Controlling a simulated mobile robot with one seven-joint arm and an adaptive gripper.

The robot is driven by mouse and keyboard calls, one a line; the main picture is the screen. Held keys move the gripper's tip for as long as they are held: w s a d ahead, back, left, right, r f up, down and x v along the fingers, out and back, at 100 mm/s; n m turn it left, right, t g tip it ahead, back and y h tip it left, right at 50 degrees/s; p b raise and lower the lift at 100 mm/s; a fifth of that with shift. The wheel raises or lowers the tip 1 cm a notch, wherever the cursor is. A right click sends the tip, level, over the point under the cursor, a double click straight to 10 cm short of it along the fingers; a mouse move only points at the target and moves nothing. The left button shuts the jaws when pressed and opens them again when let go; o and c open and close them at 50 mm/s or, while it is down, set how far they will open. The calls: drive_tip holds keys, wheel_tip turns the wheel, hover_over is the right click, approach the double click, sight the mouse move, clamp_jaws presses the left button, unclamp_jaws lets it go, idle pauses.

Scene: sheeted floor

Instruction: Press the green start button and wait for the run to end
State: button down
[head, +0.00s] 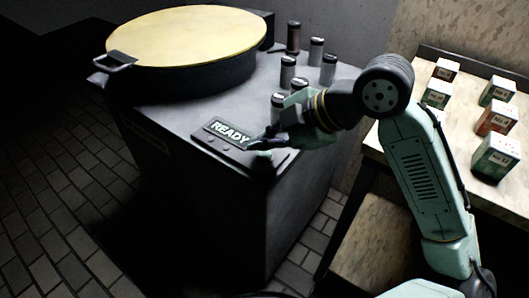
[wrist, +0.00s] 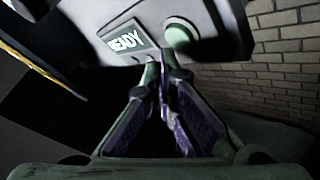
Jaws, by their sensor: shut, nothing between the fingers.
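The machine's control panel (head: 215,146) carries a lit display (head: 228,131) that reads READY. In the wrist view the display (wrist: 127,42) is partly cut by glare, and the round pale-green button (wrist: 181,36) sits just right of it. In the head view a small greenish patch below the fingers seems to be the button, mostly hidden. My gripper (head: 256,143) is shut and empty over the panel's right part. In the wrist view its fingertips (wrist: 158,68) point at the panel, just short of the button and to its left. I cannot tell whether they touch the panel.
A large round drum with a yellow lid (head: 190,35) and side handle fills the machine's back left. Several dark, capped vials (head: 316,50) stand behind my gripper. A table at right holds several small boxes (head: 497,117). The tiled floor at left is clear.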

sight(264, 157)
drive_tip(key=shift+f, duration=0.35)
drive_tip(key=shift+f+b, duration=0.4)
drive_tip(key=shift+b, duration=0.1)
idle(0.3)
idle(0.4)
drive_tip(key=shift+r+p, duration=0.65)
drive_tip(key=shift+r, duration=0.15)
wheel_tip(264, 157, up, 5)
drive_tip(key=p, duration=0.4)
drive_tip(key=shift+r, duration=0.1)
idle(0.6)
